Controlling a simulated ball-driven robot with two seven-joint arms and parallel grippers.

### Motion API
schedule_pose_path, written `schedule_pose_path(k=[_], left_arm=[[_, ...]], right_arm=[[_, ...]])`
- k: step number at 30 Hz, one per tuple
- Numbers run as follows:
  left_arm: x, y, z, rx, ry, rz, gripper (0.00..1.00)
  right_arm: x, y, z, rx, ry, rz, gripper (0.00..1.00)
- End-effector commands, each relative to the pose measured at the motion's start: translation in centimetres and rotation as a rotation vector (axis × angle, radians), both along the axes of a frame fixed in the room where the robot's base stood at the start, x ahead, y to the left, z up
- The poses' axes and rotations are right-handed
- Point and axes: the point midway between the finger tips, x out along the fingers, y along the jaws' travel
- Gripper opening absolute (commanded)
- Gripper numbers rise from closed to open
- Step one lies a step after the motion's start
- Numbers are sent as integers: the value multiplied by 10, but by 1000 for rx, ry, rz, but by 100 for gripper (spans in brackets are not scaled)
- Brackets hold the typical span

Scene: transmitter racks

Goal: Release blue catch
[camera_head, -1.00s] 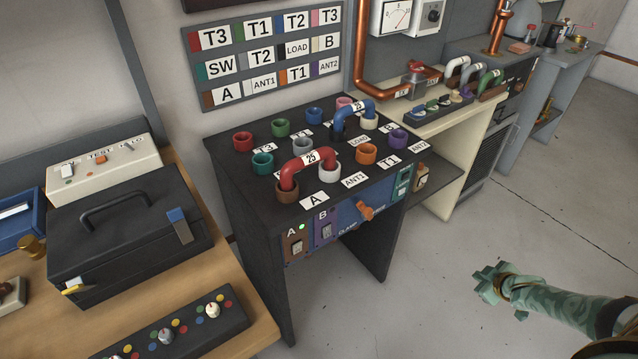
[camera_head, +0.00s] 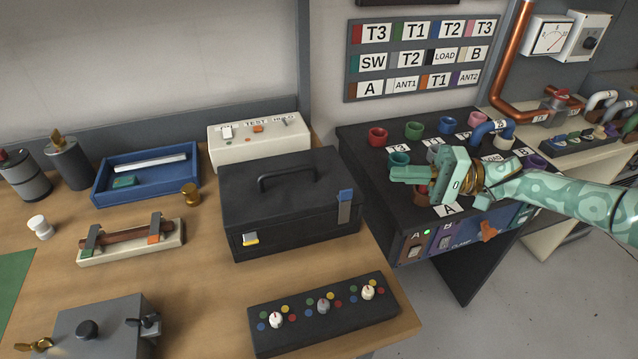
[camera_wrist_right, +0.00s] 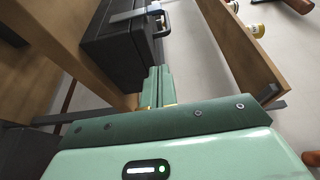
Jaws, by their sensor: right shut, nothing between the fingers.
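A black case (camera_head: 285,200) with a carrying handle sits on the wooden bench, lid down. A blue catch (camera_head: 345,195) is on the right part of its front, and a yellow and white catch (camera_head: 250,239) is on the left part. My right gripper (camera_head: 398,172) is shut and empty, above the dark patch table to the right of the case, apart from the case. In the right wrist view the shut fingers (camera_wrist_right: 157,88) point toward the case (camera_wrist_right: 122,35). The blue catch cannot be made out in that view. My left gripper is not in view.
A black knob panel (camera_head: 322,314) lies in front of the case, and a white test box (camera_head: 258,140) stands behind it. The dark patch table (camera_head: 362,135) with coloured sockets adjoins on the right. A blue tray (camera_head: 146,172) is to the left.

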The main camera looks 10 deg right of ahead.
Motion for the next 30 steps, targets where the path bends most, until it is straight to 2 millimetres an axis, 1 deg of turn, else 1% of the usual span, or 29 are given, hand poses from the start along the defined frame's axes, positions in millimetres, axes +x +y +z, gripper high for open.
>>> schedule_pose_path(k=[2,4,10,14,17,20,30], left_arm=[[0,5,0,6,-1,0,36],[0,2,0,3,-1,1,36],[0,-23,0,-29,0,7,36],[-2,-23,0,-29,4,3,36],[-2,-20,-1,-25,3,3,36],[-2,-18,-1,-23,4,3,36],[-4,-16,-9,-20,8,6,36]], right_arm=[[-2,3,4,5,24,20,0],[-3,4,5,9,34,28,0],[-3,4,5,9,35,28,0],[-3,6,5,10,33,27,0],[-2,13,5,10,33,29,0],[0,28,5,11,33,30,0],[10,100,3,11,33,30,0]])
